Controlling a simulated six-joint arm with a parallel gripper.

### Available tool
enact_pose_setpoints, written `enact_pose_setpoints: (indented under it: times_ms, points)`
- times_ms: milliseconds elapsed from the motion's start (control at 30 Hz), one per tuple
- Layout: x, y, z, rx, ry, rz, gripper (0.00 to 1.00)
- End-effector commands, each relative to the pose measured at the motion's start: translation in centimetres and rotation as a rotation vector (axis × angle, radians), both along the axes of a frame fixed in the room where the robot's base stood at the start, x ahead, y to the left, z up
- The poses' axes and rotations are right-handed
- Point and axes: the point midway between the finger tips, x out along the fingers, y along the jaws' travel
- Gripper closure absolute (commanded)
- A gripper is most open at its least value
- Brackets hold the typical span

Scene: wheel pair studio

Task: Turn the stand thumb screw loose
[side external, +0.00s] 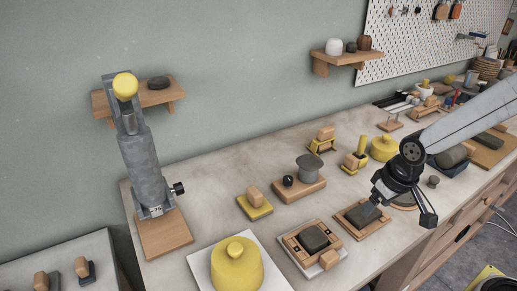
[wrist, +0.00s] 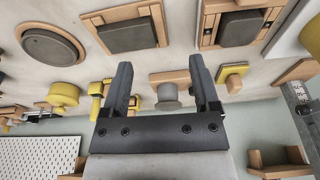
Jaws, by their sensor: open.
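The stand (side external: 146,165) is a grey column with a yellow ball on top, upright on a wooden base (side external: 163,234) at the left of the bench in the side view. Its thumb screw (side external: 178,188) is a small black knob sticking out to the right, low on the column. My gripper (side external: 402,209) is over the right part of the bench, far from the screw. Its two fingers are apart with nothing between them in the wrist view (wrist: 160,66).
A yellow lidded pot (side external: 237,268), a wooden tray with a dark block (side external: 314,239), a yellow block with a wooden knob (side external: 254,206) and a grey spool piece (side external: 308,164) stand between gripper and stand. A wooden shelf (side external: 167,94) hangs behind the stand.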

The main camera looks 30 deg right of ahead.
Motion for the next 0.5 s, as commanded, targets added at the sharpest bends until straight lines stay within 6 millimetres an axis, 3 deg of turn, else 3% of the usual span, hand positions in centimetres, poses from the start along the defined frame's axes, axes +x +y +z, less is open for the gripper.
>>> enact_pose_setpoints:
  times_ms: [500]
  points:
    - [11.4,1.8,1.1,0.06,0.086,-0.302,0.22]
